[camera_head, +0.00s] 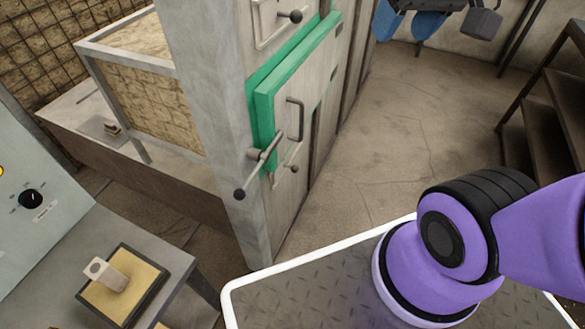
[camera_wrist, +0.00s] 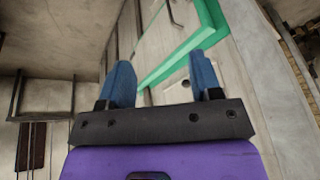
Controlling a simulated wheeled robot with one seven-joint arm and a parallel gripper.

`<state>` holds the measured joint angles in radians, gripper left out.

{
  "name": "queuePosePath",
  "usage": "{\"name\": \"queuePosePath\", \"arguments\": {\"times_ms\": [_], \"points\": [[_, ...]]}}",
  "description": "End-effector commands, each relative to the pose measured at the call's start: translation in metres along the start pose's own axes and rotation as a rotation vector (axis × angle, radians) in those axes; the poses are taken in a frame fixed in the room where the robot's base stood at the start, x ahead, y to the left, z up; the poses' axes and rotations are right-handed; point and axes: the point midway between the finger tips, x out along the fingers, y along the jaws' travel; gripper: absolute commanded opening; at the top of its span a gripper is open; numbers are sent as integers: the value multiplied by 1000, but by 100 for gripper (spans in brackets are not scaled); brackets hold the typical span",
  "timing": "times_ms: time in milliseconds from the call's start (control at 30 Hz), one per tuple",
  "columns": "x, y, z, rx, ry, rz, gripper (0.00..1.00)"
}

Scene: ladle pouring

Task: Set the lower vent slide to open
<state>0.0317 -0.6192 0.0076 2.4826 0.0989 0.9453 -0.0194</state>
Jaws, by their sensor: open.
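The lower vent slide (camera_head: 294,169) shows as a small knob low on the pale cabinet front, below the green-framed door. I cannot tell its set position. In the wrist view a small round fitting on a light plate (camera_wrist: 186,84) lies beyond the fingers, below the green frame; it may be the lower vent. My gripper (camera_head: 408,25) is at the top right in the head view, well right of the cabinet. Its two blue fingers are apart and empty, and they also show in the wrist view (camera_wrist: 160,64).
The green-framed door (camera_head: 262,105) has a bar handle (camera_head: 295,120) and a black-knobbed lever (camera_head: 240,194) sticking out. An upper vent knob (camera_head: 294,16) sits above. A grey bench (camera_head: 185,270) stands at front left, and dark steps (camera_head: 555,100) at right. Floor between is clear.

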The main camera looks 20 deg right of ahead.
Motion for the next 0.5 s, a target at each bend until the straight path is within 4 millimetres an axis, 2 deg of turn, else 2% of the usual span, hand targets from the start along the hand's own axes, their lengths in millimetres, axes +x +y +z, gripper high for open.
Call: {"name": "queuePosePath", "arguments": {"times_ms": [100, 500], "points": [[18, -4, -20, 53, -96, -46, 58], [87, -12, -78, 242, -370, -223, 58]]}}
